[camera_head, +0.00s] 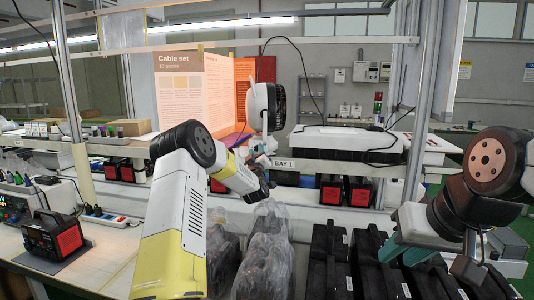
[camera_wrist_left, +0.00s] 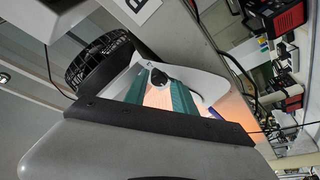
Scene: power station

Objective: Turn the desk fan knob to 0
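The desk fan (camera_head: 268,108) stands on the workbench, its white head and dark grille seen nearly side-on in the head view. In the left wrist view, its dark grille (camera_wrist_left: 90,58) is at the upper left, and its white base carries a small black knob (camera_wrist_left: 160,75). My left gripper (camera_wrist_left: 161,82) is open, its two teal fingers appearing on either side of the knob. I cannot tell whether they touch it. In the head view, my left arm hides most of the fan's base, and the knob's markings are not readable. My right gripper (camera_head: 405,252) is open and empty, low at the right.
An orange and white cable-set board (camera_head: 195,85) stands behind the fan. A long black and white case (camera_head: 345,140) lies on the bench to its right. Black cases (camera_head: 330,250) and plastic-wrapped items (camera_head: 265,245) fill the front. A black and red unit (camera_head: 52,237) stands at left.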

